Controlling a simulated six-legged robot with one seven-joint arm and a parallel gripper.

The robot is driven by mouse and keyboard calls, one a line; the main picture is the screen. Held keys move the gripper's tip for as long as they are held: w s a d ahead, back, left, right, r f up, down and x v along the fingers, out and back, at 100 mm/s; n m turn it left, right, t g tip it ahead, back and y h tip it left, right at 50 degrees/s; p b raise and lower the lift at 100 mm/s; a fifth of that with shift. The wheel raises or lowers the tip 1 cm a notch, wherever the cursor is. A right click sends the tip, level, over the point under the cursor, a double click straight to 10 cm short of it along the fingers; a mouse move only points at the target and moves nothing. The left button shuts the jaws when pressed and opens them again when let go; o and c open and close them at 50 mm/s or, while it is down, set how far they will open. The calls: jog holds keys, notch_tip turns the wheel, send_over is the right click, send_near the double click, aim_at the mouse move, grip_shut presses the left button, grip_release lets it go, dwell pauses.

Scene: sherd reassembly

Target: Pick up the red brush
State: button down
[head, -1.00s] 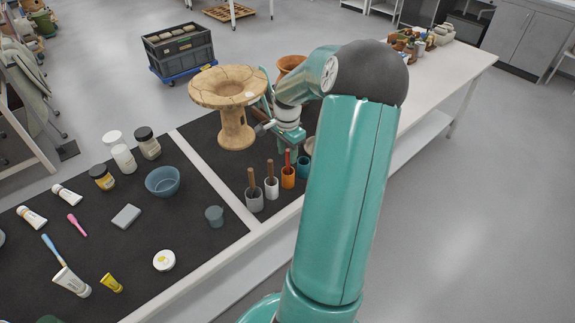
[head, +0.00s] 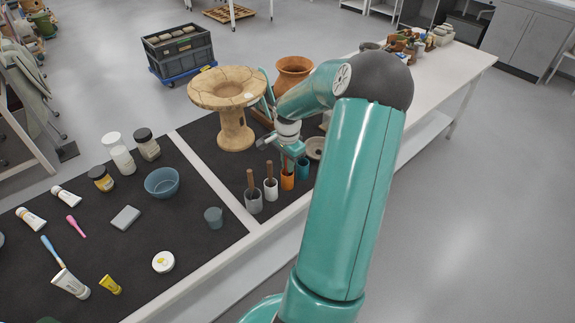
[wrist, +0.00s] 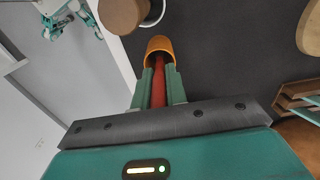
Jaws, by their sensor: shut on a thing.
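The red brush (wrist: 159,82) stands in the orange cup (wrist: 160,45), its handle between the two fingers in the wrist view. My gripper (wrist: 159,86) is shut on the handle, with a green finger on each side of it. In the head view my gripper (head: 287,153) is above the orange cup (head: 287,181), and the brush is mostly hidden behind the fingers. The brush's lower end is inside the cup and out of sight.
A grey cup (head: 254,203) and a white cup (head: 271,190), each with a brown-handled tool, stand left of the orange cup. A blue cup (head: 302,172) stands close on its right. A pieced-together pedestal vessel (head: 235,125) stands behind, near a terracotta pot (head: 294,73).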

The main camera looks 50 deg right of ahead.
notch_tip(320, 180, up, 10)
dwell(0.5)
